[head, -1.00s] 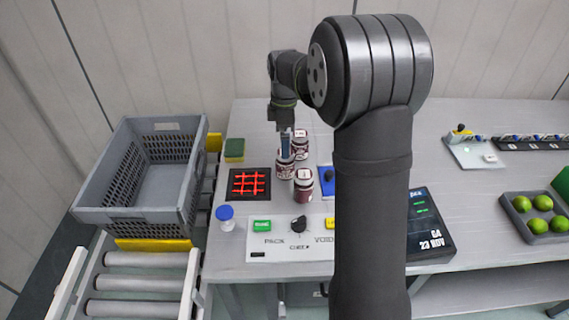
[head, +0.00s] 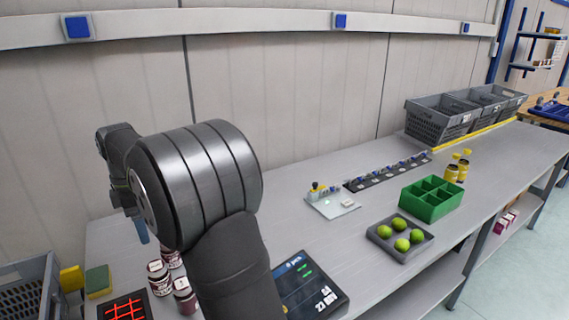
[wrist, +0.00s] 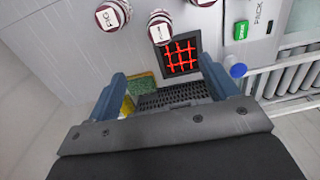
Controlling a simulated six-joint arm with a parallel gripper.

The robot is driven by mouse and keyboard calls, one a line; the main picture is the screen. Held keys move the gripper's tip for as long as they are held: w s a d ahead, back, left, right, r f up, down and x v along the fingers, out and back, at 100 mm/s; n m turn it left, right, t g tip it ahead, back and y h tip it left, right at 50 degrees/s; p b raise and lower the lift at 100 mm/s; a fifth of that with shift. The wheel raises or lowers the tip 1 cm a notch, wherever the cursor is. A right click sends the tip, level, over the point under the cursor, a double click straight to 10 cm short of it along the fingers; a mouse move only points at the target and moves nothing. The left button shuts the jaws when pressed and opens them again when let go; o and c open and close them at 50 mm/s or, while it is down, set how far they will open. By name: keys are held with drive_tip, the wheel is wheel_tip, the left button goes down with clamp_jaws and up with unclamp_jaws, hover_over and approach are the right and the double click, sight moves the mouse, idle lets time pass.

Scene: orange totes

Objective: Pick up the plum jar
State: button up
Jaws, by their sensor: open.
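I cannot read which is plum. In the wrist view, one jar (wrist: 160,30) is top centre, another (wrist: 112,16) left of it, and a third is cut off at the top edge. My gripper (wrist: 165,84) is open and empty, its blue fingers apart with no jar between them. In the head view one blue finger (head: 141,231) shows above the jars; my arm hides the rest.
A red-lit grid pad (wrist: 181,56) and a green-yellow sponge (wrist: 141,86) lie near the jars. A grey crate (head: 30,290) stands at left. A display (head: 308,287), lime tray (head: 400,238) and green divided box (head: 431,198) are to the right.

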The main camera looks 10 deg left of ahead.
sight(156, 264)
drive_tip(key=f+m, duration=0.4)
drive_tip(key=m, duration=0.1)
drive_tip(key=f+m, duration=0.9)
drive_tip(key=m, duration=0.2)
drive_tip(key=shift+w+a+f, duration=0.15)
drive_tip(key=shift+w+f, duration=0.05)
drive_tip(key=shift+w, duration=0.15)
drive_tip(key=shift+s+d+f, duration=0.1)
drive_tip(key=shift+s+f, duration=0.05)
drive_tip(key=shift+f, duration=1.25)
drive_tip(key=shift+s+d+f, duration=0.1)
drive_tip(key=shift+s+f, duration=0.05)
drive_tip(key=shift+f, duration=1.2)
drive_tip(key=c, duration=1.3)
drive_tip(key=shift+r, duration=0.1)
